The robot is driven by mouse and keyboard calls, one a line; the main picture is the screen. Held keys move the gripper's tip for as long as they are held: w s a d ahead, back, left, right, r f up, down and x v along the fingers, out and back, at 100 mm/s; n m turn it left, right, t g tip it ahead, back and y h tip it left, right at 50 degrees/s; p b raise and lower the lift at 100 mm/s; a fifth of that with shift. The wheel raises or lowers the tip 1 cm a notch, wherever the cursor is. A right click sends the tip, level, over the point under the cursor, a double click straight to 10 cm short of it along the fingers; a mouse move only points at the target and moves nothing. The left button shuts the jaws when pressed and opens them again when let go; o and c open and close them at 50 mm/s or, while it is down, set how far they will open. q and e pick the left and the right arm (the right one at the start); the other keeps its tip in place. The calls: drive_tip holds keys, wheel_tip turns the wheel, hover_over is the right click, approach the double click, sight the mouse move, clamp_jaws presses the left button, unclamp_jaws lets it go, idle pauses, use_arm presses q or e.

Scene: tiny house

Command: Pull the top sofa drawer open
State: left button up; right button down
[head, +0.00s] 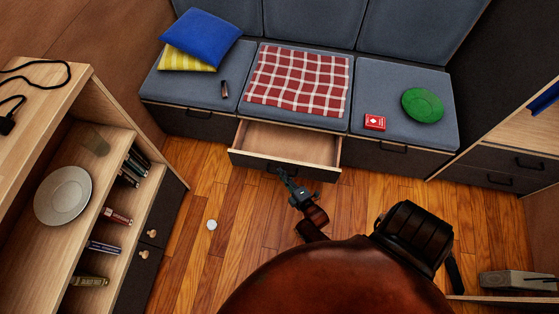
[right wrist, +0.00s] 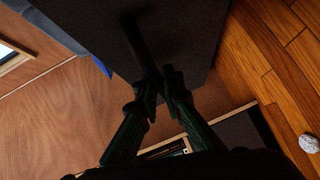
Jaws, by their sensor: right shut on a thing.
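The sofa drawer (head: 290,144) is the middle one under the grey seat cushions in the head view. It stands pulled out, and its bare pale wood inside shows empty. Its dark front (right wrist: 95,30) fills the top of the right wrist view. My right gripper (head: 284,177) is at the middle of that front, shut on the black bar handle (right wrist: 136,38). In the right wrist view the two fingers (right wrist: 164,80) close around the lower end of the handle. My left gripper is not in view.
Closed drawers with handles flank it on the left (head: 198,114) and right (head: 393,149). A small white ball (head: 211,225) lies on the wooden floor. A shelf unit (head: 112,85) stands at the left. The floor in front of the sofa is mostly clear.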

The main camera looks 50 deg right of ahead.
drive_tip(key=shift+a, duration=0.15)
drive_tip(key=c, duration=2.1)
unclamp_jaws()
